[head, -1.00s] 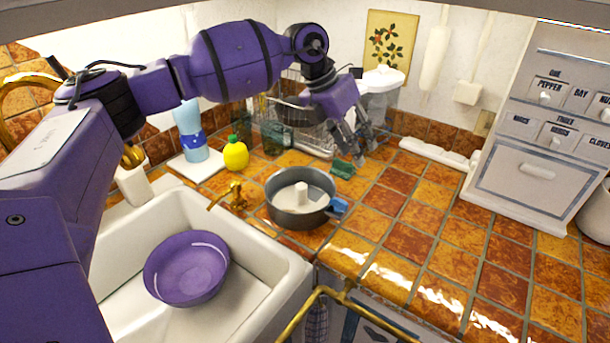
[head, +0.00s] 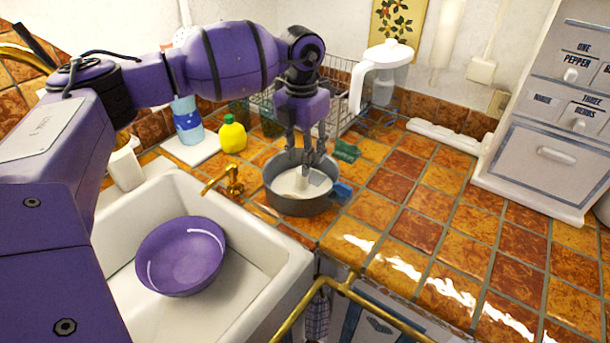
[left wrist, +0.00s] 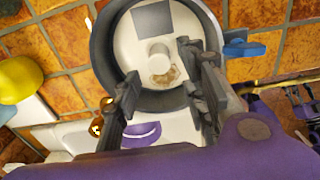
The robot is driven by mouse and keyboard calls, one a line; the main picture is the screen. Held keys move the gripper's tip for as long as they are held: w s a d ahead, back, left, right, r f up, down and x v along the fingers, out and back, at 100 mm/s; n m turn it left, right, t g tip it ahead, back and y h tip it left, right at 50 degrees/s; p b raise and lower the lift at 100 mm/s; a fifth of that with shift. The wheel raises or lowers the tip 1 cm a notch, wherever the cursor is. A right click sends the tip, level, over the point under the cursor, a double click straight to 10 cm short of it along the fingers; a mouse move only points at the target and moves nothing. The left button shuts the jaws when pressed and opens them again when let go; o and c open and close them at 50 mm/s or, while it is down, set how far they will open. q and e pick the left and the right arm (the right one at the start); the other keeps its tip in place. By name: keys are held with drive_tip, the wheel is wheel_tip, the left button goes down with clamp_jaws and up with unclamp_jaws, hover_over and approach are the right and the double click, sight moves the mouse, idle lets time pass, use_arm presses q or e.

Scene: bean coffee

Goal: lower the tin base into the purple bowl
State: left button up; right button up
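The tin base (head: 290,183) is a pale disc with a short central post; it lies inside a dark grey round tin (head: 298,206) with a blue clasp (head: 342,191), on the tiled counter. My left gripper (head: 310,162) points down over the tin, fingers apart above the base. In the left wrist view the post (left wrist: 158,58) shows just beyond the open fingers, and nothing is between them. The purple bowl (head: 182,255) stands empty in the white sink, left of and nearer than the tin. A purple and dark shape at the left wrist view's right edge may be my right gripper, unclear.
The sink (head: 262,290) has a brass tap (head: 232,182) between bowl and tin. A yellow lemon-shaped bottle (head: 232,136), a blue bottle (head: 187,120) and a dish rack stand behind. A green item (head: 346,150) lies close behind the tin. The counter to the right is clear.

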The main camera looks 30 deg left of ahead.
sight(302, 180)
use_arm(q)
wheel_tip(302, 180, down, 3)
drive_tip(key=shift+w+f, duration=0.1)
drive_tip(key=shift+f, duration=0.3)
use_arm(e)
drive_tip(key=shift+w+a, duration=0.15)
drive_tip(key=shift+w, duration=0.4)
use_arm(q)
drive_tip(key=shift+c, duration=0.6)
use_arm(e)
drive_tip(key=shift+s+f, duration=0.15)
use_arm(q)
drive_tip(key=c, duration=0.8)
clamp_jaws()
use_arm(e)
drive_tip(key=shift+s+f, duration=0.25)
drive_tip(key=shift+s, duration=0.3)
drive_tip(key=shift+w+r, duration=0.25)
drive_tip(key=shift+w, duration=0.25)
